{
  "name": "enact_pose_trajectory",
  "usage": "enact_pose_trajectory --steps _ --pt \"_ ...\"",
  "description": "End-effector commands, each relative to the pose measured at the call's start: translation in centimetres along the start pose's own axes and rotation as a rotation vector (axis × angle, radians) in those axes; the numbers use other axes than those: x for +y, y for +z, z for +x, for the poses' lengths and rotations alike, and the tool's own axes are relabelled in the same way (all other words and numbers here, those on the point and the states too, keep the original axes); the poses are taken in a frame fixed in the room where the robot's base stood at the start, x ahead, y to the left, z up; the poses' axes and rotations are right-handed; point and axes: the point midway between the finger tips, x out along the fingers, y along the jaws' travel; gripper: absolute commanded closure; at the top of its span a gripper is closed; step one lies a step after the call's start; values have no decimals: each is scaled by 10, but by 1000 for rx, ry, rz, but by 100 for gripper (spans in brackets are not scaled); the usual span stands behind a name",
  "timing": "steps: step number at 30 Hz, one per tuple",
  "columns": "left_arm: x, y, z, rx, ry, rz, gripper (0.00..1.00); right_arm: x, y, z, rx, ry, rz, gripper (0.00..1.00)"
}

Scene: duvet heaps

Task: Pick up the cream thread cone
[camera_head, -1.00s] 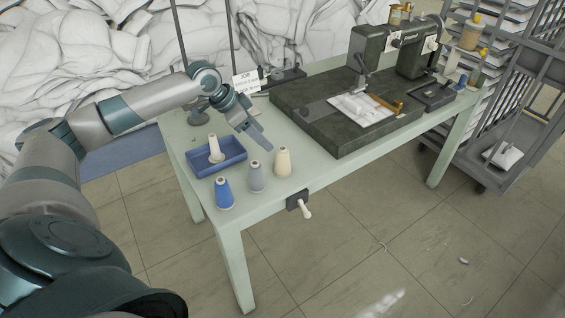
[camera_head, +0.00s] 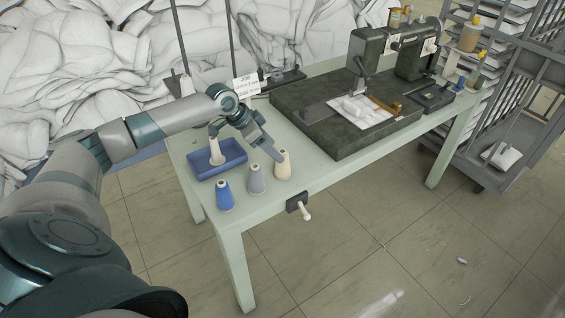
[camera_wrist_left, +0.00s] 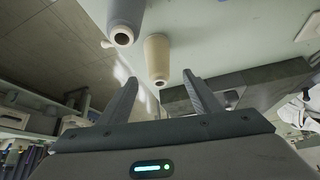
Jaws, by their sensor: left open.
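The cream thread cone (camera_head: 283,165) stands upright near the front edge of the pale green table, at the right end of a row of cones. My left gripper (camera_head: 274,152) is just behind and above it, with its fingers pointing down toward its top. In the left wrist view the cream cone (camera_wrist_left: 157,60) lies ahead of the gap between the two open fingers (camera_wrist_left: 160,92), and nothing is between them. A grey cone (camera_head: 256,180) stands close to its left; it also shows in the wrist view (camera_wrist_left: 124,18). My right gripper is not in view.
A blue cone (camera_head: 224,195) stands left of the grey one. A blue tray (camera_head: 236,167) behind them holds another cream-coloured cone (camera_head: 215,150). The dark sewing machine base (camera_head: 345,140) lies to the right. A switch with a pale handle (camera_head: 299,206) hangs on the table's front edge.

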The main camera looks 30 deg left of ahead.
Motion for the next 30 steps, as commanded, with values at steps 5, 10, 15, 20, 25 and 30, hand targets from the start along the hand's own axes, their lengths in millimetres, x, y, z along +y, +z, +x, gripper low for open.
enact_pose_trajectory --steps 5,10,15,20,25,30 --pt "1 -2 30 0 2 -1 42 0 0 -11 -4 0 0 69" --pt "0 -1 48 0 1 0 42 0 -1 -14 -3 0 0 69" --pt "0 0 52 1 0 1 42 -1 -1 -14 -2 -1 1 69" --pt "0 0 52 1 0 1 42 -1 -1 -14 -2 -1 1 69" --pt "0 -1 54 0 0 0 42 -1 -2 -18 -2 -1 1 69" --pt "2 -2 70 0 1 0 42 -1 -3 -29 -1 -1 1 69"
